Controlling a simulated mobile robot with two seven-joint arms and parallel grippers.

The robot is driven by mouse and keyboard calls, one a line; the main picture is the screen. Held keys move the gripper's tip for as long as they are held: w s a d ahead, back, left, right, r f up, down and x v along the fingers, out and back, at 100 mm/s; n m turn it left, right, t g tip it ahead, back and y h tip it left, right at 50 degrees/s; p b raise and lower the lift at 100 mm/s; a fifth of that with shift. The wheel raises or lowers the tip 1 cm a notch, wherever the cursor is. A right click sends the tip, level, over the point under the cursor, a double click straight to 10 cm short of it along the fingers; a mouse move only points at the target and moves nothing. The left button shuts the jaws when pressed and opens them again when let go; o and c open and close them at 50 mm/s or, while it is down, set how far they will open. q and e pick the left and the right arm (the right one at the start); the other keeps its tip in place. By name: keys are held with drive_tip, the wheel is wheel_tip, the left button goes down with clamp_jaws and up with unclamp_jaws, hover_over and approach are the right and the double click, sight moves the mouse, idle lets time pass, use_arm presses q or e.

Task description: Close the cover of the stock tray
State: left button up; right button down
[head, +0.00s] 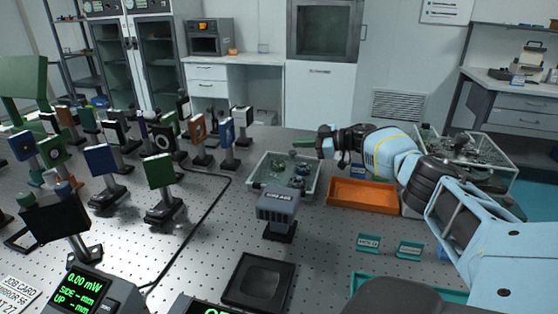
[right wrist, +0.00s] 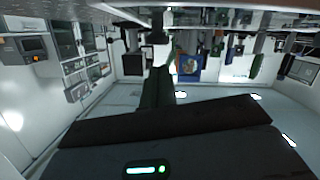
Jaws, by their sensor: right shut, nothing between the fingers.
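A clear-walled tray (head: 257,183) with several small dark and green parts in it sits mid-table. A second clear-walled tray (head: 505,163), also filled with small parts, is at the back right, partly behind my right arm. I cannot tell which is the stock tray, and no cover can be made out clearly. My right gripper (head: 325,143) is shut and empty, near the back right of the middle tray; I cannot tell whether it touches anything. Its dark fingers also show in the right wrist view (right wrist: 160,84). My left gripper is out of view.
An orange tray (head: 362,195) lies below my right forearm. A grey boxy device (head: 278,208) stands in front of the middle tray. A black square tray (head: 259,283) is nearer. Several optic mounts (head: 160,172) crowd the left, and a black cable (head: 205,228) crosses the table.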

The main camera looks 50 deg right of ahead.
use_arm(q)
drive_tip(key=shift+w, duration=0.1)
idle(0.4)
use_arm(e)
drive_tip(key=r, duration=0.1)
drive_tip(key=r+p, duration=0.1)
drive_tip(key=r, duration=0.1)
drive_tip(key=shift+s+a+r, duration=0.35)
drive_tip(key=shift+s+r, duration=0.05)
drive_tip(key=shift+s+a+p, duration=0.75)
drive_tip(key=shift+s+a, duration=0.15)
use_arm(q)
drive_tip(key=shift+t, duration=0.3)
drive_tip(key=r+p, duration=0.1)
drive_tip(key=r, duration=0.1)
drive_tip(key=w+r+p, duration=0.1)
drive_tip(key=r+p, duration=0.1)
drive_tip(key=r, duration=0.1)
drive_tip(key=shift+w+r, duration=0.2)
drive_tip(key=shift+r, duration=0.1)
use_arm(e)
drive_tip(key=s+a+r, duration=0.1)
drive_tip(key=s+a, duration=0.7)
drive_tip(key=a, duration=0.1)
drive_tip(key=shift+s+r, duration=0.15)
drive_tip(key=shift+s, duration=0.1)
